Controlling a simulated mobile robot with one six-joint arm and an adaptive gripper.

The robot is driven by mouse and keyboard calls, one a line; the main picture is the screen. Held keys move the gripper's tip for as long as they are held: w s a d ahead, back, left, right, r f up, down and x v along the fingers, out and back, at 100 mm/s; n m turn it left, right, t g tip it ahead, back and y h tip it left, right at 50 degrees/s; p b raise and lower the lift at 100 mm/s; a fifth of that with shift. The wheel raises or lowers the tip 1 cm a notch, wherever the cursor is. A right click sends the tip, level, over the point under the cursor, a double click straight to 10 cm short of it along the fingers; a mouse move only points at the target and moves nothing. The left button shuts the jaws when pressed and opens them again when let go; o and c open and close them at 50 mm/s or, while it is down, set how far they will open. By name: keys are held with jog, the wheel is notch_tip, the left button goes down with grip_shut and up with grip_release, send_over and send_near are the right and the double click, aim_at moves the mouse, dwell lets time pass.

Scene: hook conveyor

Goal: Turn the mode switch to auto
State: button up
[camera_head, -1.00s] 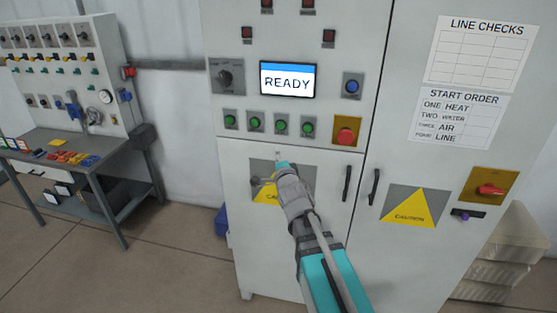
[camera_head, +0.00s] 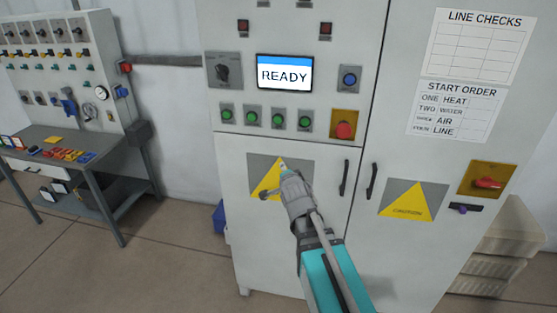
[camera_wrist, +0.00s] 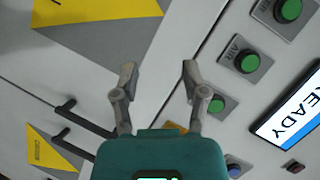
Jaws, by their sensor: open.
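The mode switch appears to be the black rotary knob on a dark plate (camera_head: 223,70), left of the READY screen in the head view. Its lettering is too small to read. It is outside the wrist view. My gripper (camera_head: 272,182) is in front of the cabinet's lower left door, below the button row and well below and right of the knob. In the wrist view my gripper (camera_wrist: 159,72) shows two fingers apart with nothing between them.
The READY screen (camera_head: 285,73), several green buttons (camera_head: 278,120), a blue button (camera_head: 349,78) and a red emergency stop (camera_head: 344,131) share the panel. Black door handles (camera_head: 345,178) stick out at the right. A workbench (camera_head: 75,147) stands at the left.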

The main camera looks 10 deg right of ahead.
jog(key=s+d+f+n+g+b, duration=0.2)
jog(key=s+d+f+n+g, duration=0.2)
jog(key=s+f+n+g, duration=0.5)
jog(key=s+f+n+g+b, duration=0.1)
jog(key=s+f+n+g, duration=0.2)
jog(key=s, duration=1)
jog(key=shift+s+a+f+n+g, duration=0.2)
jog(key=shift+f+n+g, duration=0.2)
jog(key=shift+f+g, duration=1.5)
jog(key=shift+w+f+t, duration=0.1)
jog(key=shift+f+t, duration=0.35)
jog(key=shift+t, duration=0.05)
